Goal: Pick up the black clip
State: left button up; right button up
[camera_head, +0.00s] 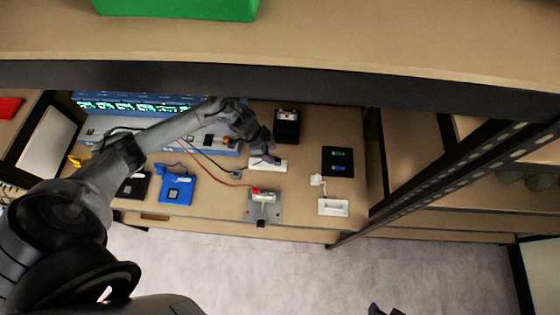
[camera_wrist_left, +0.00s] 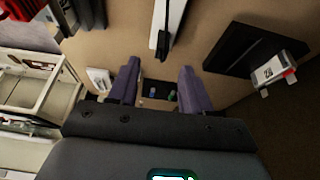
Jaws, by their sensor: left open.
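My left gripper (camera_head: 264,157) reaches over the bench and hangs just above a white strip (camera_head: 280,165). In the left wrist view its two purple-grey fingers (camera_wrist_left: 160,70) are apart with nothing held between them. A small slim black piece, which looks like the black clip (camera_wrist_left: 163,42), lies at the end of the white strip (camera_wrist_left: 177,14), just beyond the fingertips. In the head view this piece is hidden by the gripper or too small to make out. A dark shape at the bottom edge, perhaps my right gripper (camera_head: 385,310), is barely in view.
A black box (camera_head: 286,127) stands behind the strip. A black pad (camera_head: 338,162) with green and blue pieces and a white tray (camera_head: 333,207) lie to the right. A metal plate (camera_head: 253,213), a blue box (camera_head: 177,190) and wires lie nearer and left.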

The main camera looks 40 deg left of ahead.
aim_at(277, 160)
pick_arm(q)
jog(key=shift+b+x, duration=0.35)
jog(key=shift+x, duration=3.2)
jog(key=shift+a, duration=0.1)
grip_shut()
